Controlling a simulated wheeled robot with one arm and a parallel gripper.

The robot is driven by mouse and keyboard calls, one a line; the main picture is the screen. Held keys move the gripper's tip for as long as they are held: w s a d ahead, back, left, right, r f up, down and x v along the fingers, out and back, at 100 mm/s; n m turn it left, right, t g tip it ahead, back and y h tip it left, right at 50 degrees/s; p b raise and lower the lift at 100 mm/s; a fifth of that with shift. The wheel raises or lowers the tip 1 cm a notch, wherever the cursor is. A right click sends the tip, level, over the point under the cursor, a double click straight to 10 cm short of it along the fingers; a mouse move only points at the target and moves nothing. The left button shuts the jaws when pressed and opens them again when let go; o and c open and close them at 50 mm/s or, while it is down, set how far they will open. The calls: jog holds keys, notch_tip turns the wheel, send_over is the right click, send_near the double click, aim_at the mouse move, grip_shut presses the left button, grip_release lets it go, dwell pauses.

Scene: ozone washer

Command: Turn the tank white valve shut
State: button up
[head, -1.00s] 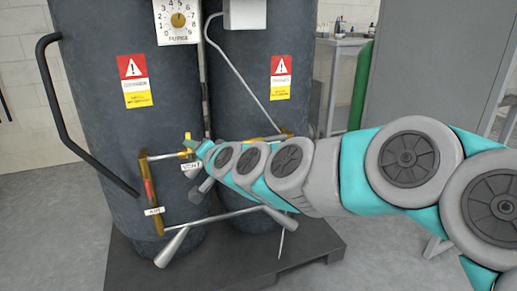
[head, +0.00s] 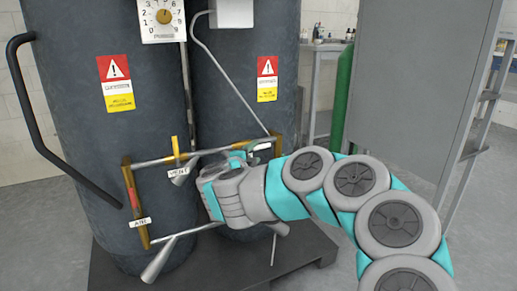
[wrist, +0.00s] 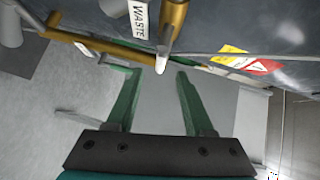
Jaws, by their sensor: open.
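Two dark grey tanks (head: 75,130) carry brass and grey piping with pale, cone-shaped valve handles. One handle (head: 157,262) hangs at the lower left, another (head: 180,177) by the VENT label (head: 178,169), and one (head: 278,228) at the lower right. I cannot tell which is the white valve. My gripper (wrist: 161,72) has two green fingers, spread apart with nothing held. In the wrist view a pale tip (wrist: 162,62) below a brass fitting shows at the gap between the fingertips, beside the WASTE label (wrist: 140,20). Contact cannot be told. My wrist hides part of the piping in the head view.
A black curved handle (head: 20,95) stands out at the left. A dark pallet (head: 110,270) lies under the tanks. A grey cabinet (head: 420,85) and a green cylinder (head: 342,95) stand at the right. Grey floor (head: 335,220) is open beside the pallet.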

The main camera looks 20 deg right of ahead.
aim_at(260, 148)
jog(key=x, duration=0.6)
jog(key=shift+f, duration=0.1)
jog(key=shift+w+d, duration=0.3)
grip_shut()
dwell(1.0)
